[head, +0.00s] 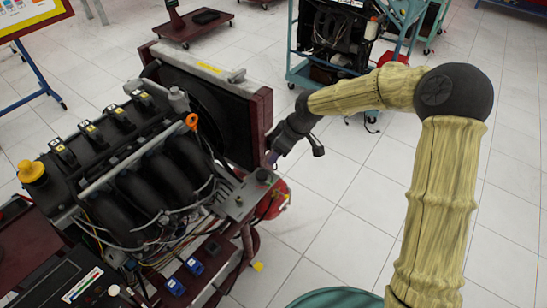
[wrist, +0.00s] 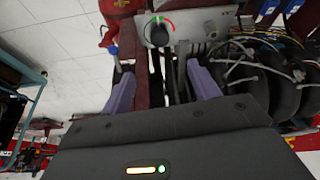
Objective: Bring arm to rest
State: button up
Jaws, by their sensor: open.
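My arm (head: 446,200) wears a yellowish cover and rises on the right of the head view, then bends left toward the engine trainer (head: 150,170). My gripper (head: 272,158) is beside the control panel at the trainer's right front corner. In the wrist view my gripper (wrist: 163,88) shows two purple fingers spread apart with nothing held between them. A black knob (wrist: 158,33) on a grey metal panel (wrist: 205,28) is in front of the fingers. In the head view the panel (head: 240,200) is partly in shadow and the knob is small.
A radiator in a dark red frame (head: 262,120) stands close behind my gripper. A yellow cap (head: 32,172) and orange dipstick ring (head: 192,121) top the engine. Another engine stand (head: 340,40) is at the back. White tiled floor (head: 340,200) is clear between arm and trainer.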

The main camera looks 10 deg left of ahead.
jog(key=shift+v, duration=1.05)
jog(key=s+d+r+m+h+p, duration=0.1)
jog(key=s+d+r+m+p, duration=0.2)
jog(key=d, duration=0.6)
jog(key=s+d+r+m+t+h+p, duration=0.1)
jog(key=s+d+r+m+p, duration=0.3)
jog(key=s+d+r+m, duration=0.3)
jog(key=s+d+r+m+h+p, duration=0.2)
jog(key=s+d+r+m+p, duration=0.2)
jog(key=s+d, duration=0.4)
jog(key=d+r+m, duration=0.1)
jog(key=d, duration=0.2)
jog(key=shift+s, duration=0.3)
jog(key=shift+c, duration=0.2)
